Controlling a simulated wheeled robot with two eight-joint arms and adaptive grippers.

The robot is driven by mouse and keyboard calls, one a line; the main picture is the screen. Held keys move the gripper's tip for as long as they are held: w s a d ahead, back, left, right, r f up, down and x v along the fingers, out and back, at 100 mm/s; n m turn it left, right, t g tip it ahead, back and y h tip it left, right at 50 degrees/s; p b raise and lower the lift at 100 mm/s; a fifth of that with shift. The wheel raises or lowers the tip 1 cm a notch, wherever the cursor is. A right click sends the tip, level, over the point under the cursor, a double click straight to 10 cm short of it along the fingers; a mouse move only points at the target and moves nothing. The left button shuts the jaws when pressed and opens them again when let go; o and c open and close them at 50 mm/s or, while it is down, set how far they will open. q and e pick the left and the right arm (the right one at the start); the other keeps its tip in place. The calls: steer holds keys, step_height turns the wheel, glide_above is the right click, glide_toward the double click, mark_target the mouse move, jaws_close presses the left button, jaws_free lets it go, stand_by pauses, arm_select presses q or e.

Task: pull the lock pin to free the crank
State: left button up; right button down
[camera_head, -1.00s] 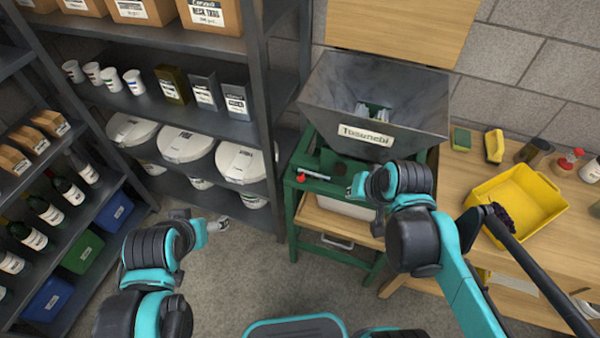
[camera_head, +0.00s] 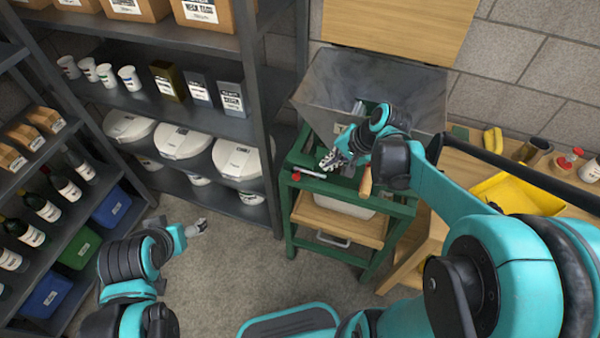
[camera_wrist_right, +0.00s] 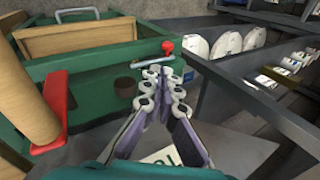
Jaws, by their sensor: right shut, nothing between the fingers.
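The green stand (camera_head: 290,215) carries a grey hopper (camera_head: 335,85). A lock pin with a red knob (camera_head: 296,177) and a pale rod lies along its top; the knob also shows in the right wrist view (camera_wrist_right: 168,47). The crank's wooden handle (camera_head: 365,182) stands beside my right wrist, and the wrist view shows it on the left (camera_wrist_right: 36,85) with a red crank arm (camera_wrist_right: 58,108). My right gripper (camera_head: 328,162) is shut and empty, just right of the knob, apparently not around it. My left gripper (camera_head: 200,228) hangs low at left; its jaws are too small to read.
A dark shelf unit with white tubs (camera_head: 237,160) stands close to the stand's left side. A wooden bench with a yellow tray (camera_head: 485,187) is at the right. The floor before the stand is open.

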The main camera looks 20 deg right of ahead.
steer(key=b, duration=0.6)
glide_toward(299, 177)
steer(key=s+x, duration=0.1)
steer(key=x, duration=0.4)
steer(key=shift+w+a+f, duration=0.25)
steer(key=shift+w+f, duration=0.5)
steer(key=w+a, duration=0.2)
steer(key=shift+a, duration=0.4)
steer(key=shift+r, duration=0.1)
